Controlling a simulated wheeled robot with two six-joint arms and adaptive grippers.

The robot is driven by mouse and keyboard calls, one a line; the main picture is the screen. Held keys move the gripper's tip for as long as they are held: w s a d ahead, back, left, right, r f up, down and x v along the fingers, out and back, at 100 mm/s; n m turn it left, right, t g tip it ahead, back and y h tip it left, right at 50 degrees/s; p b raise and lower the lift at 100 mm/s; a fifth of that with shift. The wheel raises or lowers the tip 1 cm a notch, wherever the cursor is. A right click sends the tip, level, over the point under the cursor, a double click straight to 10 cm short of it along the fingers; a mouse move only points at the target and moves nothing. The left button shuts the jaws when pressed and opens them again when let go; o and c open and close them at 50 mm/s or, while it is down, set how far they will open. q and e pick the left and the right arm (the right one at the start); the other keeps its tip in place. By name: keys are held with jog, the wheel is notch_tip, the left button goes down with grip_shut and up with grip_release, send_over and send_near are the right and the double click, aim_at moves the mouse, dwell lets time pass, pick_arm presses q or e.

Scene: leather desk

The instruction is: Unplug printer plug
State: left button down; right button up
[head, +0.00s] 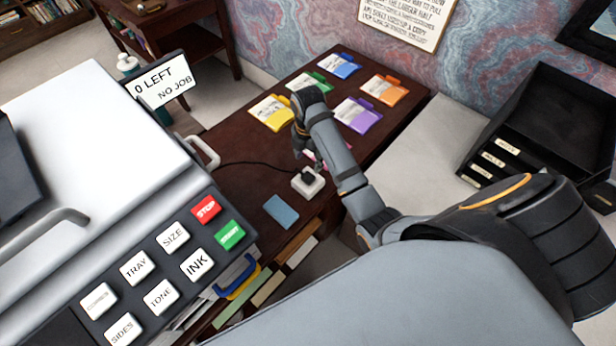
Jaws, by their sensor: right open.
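A white socket block (313,188) sits on the dark wooden desk. The printer plug (307,175) shows as a small dark piece at the top of the block and appears seated in it. A thin black cord (245,163) runs from it toward the large white printer (90,110) on the left. My right gripper (311,161) is open, just above and behind the plug; my own wrist and forearm partly hide it. I cannot tell whether its fingers touch the plug. My left gripper is out of view.
Several coloured folders (338,66) lie at the back of the desk. A blue-grey pad (281,212) lies in front of the socket block. The printer's button panel (170,265) stands at front left. A black letter tray (535,120) is at the right.

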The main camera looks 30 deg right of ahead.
aim_at(308, 177)
jog(key=shift+f, duration=0.1)
notch_tip(308, 177, down, 5)
jog(key=b, duration=0.7)
jog(key=shift+f, duration=1.95)
jog(key=shift+p, duration=0.75)
jog(key=shift+p, duration=0.65)
